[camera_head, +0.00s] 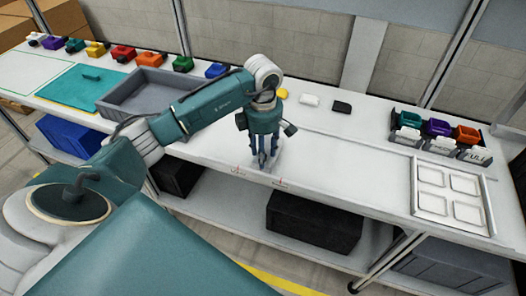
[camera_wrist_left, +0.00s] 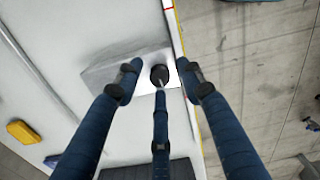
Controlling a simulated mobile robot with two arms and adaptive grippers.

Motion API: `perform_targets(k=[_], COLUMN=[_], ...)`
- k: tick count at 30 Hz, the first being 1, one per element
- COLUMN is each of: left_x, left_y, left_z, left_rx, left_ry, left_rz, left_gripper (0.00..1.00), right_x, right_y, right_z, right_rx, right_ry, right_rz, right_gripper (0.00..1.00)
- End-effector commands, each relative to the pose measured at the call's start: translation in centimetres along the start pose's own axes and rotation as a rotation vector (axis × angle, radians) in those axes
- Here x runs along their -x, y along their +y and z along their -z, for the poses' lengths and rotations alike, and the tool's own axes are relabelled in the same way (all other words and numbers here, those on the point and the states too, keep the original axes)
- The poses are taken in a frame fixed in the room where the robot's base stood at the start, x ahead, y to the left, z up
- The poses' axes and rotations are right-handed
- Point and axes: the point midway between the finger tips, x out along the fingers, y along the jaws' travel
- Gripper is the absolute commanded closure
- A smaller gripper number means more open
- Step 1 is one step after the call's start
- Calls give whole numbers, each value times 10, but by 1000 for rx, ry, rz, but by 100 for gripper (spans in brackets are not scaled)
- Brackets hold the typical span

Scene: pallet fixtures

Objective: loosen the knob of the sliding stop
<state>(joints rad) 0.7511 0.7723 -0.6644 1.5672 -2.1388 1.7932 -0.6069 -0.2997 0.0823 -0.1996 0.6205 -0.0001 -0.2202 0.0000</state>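The sliding stop (camera_head: 276,158) is a grey block at the front edge of the white bench, partly hidden by my left gripper in the head view. In the left wrist view it is a grey block (camera_wrist_left: 108,70) with a round black knob (camera_wrist_left: 159,74) near the bench edge. My left gripper (camera_head: 262,166) points down over it. In the left wrist view its three blue fingers (camera_wrist_left: 160,78) are spread apart, with the knob between their tips. I see no finger clearly touching the knob, and the height gap is hard to judge. My right gripper is not in view.
Behind the gripper lie a yellow piece (camera_head: 281,94), a white piece (camera_head: 309,100) and a black piece (camera_head: 342,107). A grey tray (camera_head: 125,108) stands left. The bench between is mostly clear.

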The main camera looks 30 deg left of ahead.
Motion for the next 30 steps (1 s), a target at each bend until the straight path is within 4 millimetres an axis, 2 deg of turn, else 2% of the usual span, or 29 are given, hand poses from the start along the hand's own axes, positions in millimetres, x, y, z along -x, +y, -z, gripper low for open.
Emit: perform_targets(k=[1,6,19,30], left_x=[0,0,0,-1], left_y=[0,0,0,1], left_z=[0,0,0,1], left_rx=[0,0,64,347], left_ry=[0,0,1,2], left_rz=[0,0,-1,-2], left_gripper=[70,100,100,100], right_x=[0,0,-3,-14], right_y=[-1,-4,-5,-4], right_z=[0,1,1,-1], right_rx=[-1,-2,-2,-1], right_ry=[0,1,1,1], right_rz=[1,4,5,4], right_gripper=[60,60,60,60])
